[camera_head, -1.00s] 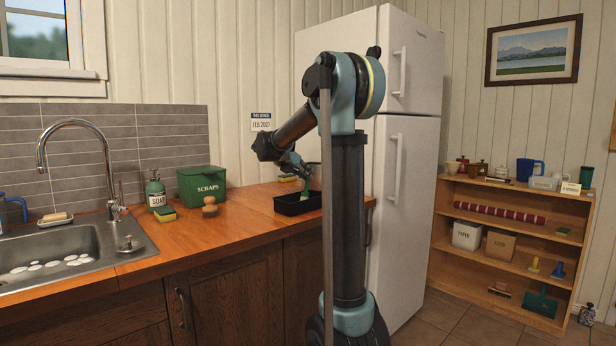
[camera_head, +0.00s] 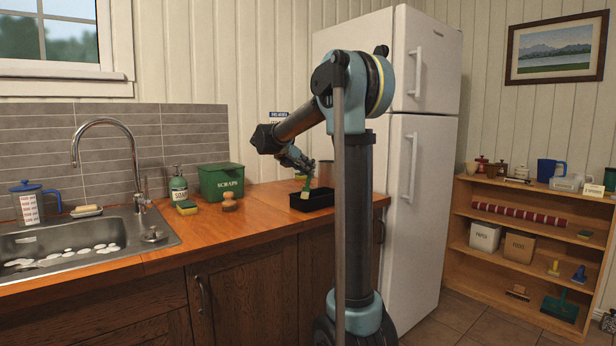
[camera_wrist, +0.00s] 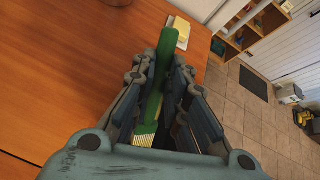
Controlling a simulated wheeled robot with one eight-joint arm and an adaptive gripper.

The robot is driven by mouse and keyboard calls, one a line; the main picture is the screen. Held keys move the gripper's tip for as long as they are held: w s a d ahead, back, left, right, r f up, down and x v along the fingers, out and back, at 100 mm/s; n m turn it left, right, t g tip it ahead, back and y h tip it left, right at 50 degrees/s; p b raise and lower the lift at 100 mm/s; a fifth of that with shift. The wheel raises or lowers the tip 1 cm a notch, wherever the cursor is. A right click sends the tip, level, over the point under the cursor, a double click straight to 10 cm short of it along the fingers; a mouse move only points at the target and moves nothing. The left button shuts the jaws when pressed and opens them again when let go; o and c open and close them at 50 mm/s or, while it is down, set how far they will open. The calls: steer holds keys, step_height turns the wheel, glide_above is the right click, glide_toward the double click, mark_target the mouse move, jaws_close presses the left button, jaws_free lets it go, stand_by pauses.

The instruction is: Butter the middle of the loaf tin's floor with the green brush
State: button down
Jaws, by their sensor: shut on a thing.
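The black loaf tin (camera_head: 318,204) stands on the wooden counter near its right end, in front of the fridge. My gripper (camera_head: 301,167) is above the tin, shut on the green brush (camera_head: 307,186). The brush points down at the left part of the tin. The tin's near wall hides its floor, so I cannot tell whether the bristles touch it. In the wrist view the green brush (camera_wrist: 160,75) lies between the fingers of my gripper (camera_wrist: 160,85), with pale bristles (camera_wrist: 146,134) at its lower end. The tin cannot be made out there.
A pale yellow block (camera_wrist: 180,30) lies on the counter beyond the gripper. Left of the tin are a wooden-topped scrubber (camera_head: 229,201), a green scraps bin (camera_head: 221,181), a sponge (camera_head: 187,208) and a soap bottle (camera_head: 178,186). The front counter is clear.

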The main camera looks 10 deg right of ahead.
steer(key=shift+s+r, duration=0.1)
steer(key=shift+r, duration=2.95)
